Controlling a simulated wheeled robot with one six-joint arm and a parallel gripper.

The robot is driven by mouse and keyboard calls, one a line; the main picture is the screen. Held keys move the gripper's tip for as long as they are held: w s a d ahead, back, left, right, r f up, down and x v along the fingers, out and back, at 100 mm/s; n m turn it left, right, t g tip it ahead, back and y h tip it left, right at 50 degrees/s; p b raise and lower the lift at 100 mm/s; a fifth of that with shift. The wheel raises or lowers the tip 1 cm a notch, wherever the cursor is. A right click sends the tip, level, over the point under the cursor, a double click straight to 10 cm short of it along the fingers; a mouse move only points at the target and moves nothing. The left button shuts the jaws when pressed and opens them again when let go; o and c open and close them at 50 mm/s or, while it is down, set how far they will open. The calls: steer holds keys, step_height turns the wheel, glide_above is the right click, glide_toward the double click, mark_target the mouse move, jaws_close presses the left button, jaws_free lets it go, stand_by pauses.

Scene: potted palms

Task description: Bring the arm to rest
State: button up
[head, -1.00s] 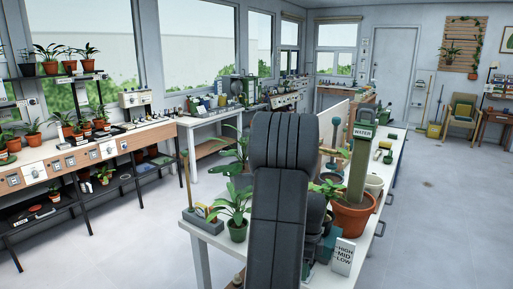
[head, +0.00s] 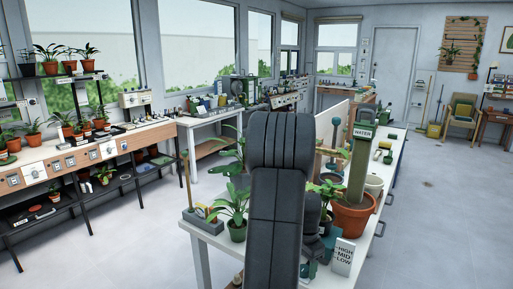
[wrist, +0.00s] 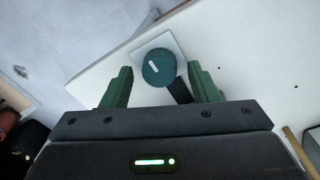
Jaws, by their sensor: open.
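My arm (head: 278,200) stands upright in the middle of the head view, over the near end of the white workbench. My gripper (wrist: 160,75) shows in the wrist view with its two green fingers spread apart and nothing clasped. Beyond the fingertips, a round dark green object (wrist: 157,68) with a small white label sits over a white square piece (wrist: 176,43) near the bench edge. I cannot tell how far below the fingers it is.
The workbench (head: 212,236) carries a potted plant (head: 236,215) left of my arm. To the right are a large terracotta pot (head: 352,218) with a post marked WATER and a HIGH-MID-LOW card (head: 343,257). Open floor (head: 440,230) lies to the right.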

steer(key=n, duration=0.6)
steer(key=shift+a+n+p, duration=0.1)
steer(key=shift+n+p, duration=0.2)
steer(key=shift+p, duration=0.05)
steer(key=shift+r, duration=0.1)
